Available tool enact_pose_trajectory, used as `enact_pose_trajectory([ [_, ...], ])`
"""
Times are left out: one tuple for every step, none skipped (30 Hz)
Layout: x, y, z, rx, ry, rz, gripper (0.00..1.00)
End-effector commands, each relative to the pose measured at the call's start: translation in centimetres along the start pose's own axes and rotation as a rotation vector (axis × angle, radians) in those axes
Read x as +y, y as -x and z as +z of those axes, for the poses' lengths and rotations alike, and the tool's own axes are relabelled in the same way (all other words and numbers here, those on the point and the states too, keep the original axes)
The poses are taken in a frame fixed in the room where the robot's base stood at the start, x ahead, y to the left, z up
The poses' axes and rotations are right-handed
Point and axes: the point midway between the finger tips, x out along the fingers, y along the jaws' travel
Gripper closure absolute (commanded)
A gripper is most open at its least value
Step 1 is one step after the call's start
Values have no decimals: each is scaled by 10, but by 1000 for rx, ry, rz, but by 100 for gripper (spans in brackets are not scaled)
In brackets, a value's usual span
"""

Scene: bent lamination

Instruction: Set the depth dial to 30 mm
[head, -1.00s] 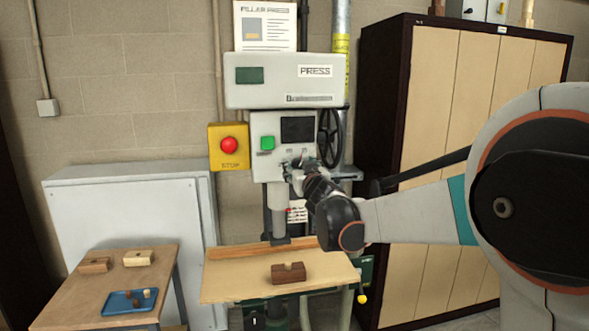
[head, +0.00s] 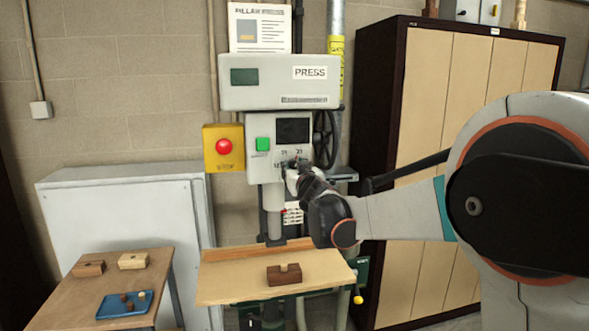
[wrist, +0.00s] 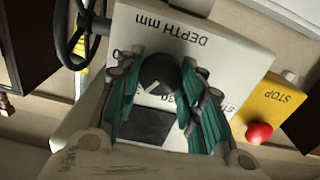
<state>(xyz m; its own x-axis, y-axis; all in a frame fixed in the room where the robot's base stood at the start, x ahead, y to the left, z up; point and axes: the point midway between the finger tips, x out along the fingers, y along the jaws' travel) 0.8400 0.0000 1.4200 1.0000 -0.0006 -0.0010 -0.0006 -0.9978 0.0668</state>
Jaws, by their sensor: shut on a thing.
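The depth dial (wrist: 159,73) is a dark round knob with a pale pointer line. It sits on the pale press panel under upside-down "DEPTH mm" lettering in the wrist view. My gripper (wrist: 158,88) is shut on the dial, with a green-padded finger on each side of it. The fingers hide much of the scale around the dial, so I cannot read the set value. In the head view my gripper (head: 294,166) is at the lower right of the press panel (head: 262,172), and it covers the dial there.
A red stop button (head: 224,146) on a yellow box is left of the panel, with a green button (head: 262,144) nearer. A black handwheel (head: 325,138) is at the right. A notched brown block (head: 284,275) lies on the press table (head: 225,287) below.

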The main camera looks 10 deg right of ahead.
Motion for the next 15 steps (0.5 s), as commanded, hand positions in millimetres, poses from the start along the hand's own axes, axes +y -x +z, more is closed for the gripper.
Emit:
enact_pose_trajectory([
  [0,0,-1,1,3,-2,89],
  [0,0,-1,1,6,-2,89],
  [0,0,-1,1,12,-2,89],
  [0,0,-2,1,18,-2,89],
  [0,0,-2,1,25,-2,89],
  [0,-1,-2,1,38,-2,89],
  [0,-1,-2,1,49,-2,89],
  [-1,-1,-2,2,62,-2,89],
  [-1,-1,-2,2,82,-2,89],
  [-1,-1,-2,2,99,-2,89],
  [-1,-1,-2,2,117,-2,89],
  [-1,-1,-2,2,144,-2,89],
  [-1,-1,-2,2,167,-3,89],
  [-1,-1,-2,2,191,-3,89],
  [-1,-1,-2,2,224,-3,89],
])
